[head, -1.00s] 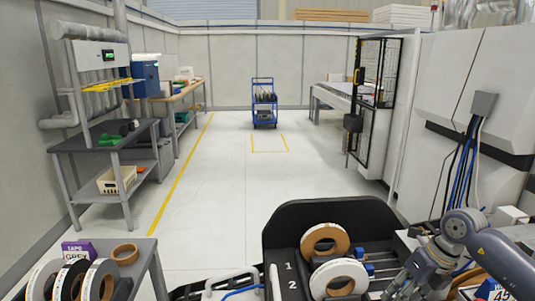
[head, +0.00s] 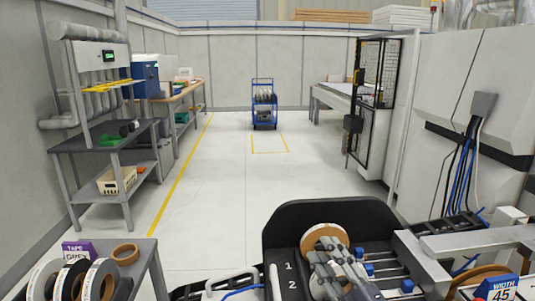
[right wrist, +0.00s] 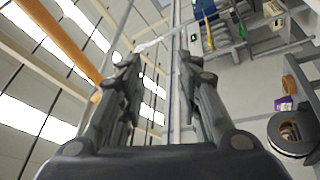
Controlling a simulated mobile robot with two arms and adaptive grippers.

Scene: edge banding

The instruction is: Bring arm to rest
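My right gripper (head: 325,256) is in front of the black reel holder (head: 290,222) at the bottom of the head view, with its fingers pointing up in the picture. In the right wrist view its two fingers (right wrist: 158,62) stand apart with nothing between them. A wood-coloured reel (head: 324,232) shows partly behind it, by the number 1. My left gripper is in neither view.
A grey table (head: 150,262) at the lower left bears several reels, a tan tape roll (head: 125,254) and a purple box (head: 78,249). A large machine (head: 470,95) stands at the right. The middle floor (head: 220,170) is clear up to a blue trolley (head: 264,103).

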